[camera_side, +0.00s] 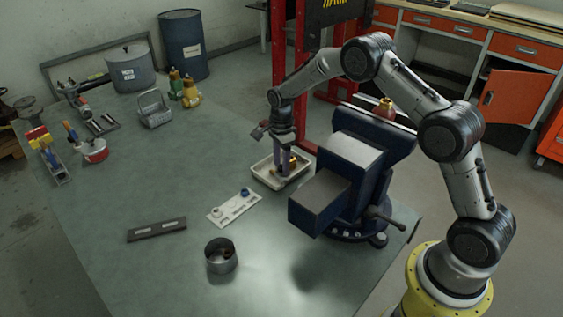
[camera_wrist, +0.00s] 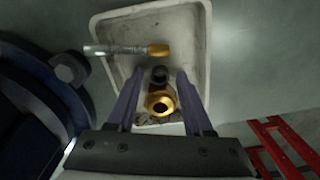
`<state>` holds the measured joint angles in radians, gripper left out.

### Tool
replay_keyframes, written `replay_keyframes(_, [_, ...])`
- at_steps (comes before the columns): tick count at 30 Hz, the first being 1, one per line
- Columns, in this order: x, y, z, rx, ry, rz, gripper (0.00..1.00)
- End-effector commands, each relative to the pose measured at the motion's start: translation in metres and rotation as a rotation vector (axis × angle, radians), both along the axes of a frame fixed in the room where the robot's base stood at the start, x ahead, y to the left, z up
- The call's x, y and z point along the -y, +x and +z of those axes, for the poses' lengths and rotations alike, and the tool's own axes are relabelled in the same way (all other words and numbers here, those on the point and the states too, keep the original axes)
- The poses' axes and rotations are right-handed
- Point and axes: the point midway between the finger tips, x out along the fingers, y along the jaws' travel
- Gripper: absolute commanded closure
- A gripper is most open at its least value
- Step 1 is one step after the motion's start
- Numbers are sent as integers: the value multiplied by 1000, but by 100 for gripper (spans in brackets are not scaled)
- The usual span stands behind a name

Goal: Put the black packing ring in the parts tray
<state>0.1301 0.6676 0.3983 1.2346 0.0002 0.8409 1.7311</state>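The white parts tray (camera_side: 258,174) lies beside the vise in the side view and fills the middle of the wrist view (camera_wrist: 202,40). My gripper (camera_side: 284,172) points down over it. In the wrist view its two fingers (camera_wrist: 158,77) are spread apart and touch nothing that I can make out. A small black round piece, seemingly the packing ring (camera_wrist: 160,74), lies in the tray between the fingertips. A brass part with a round hole (camera_wrist: 160,100) shows just below it. A stem with a brass end (camera_wrist: 130,50) lies across the tray farther up.
The blue vise (camera_side: 352,165) stands close right of the tray. A white plate with small fittings (camera_side: 235,205), a dark bar (camera_side: 157,231) and a metal cup (camera_side: 221,256) are on the near bench. Several tools and containers stand farther back; the bench middle is clear.

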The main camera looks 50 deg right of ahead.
Motion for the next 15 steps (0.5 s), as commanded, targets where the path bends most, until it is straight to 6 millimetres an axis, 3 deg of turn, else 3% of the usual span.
replay_keyframes(10, [0, 0, 4, 1, 0, 0, 47])
replay_keyframes(15, [0, 1, 25, 5, 0, 0, 47])
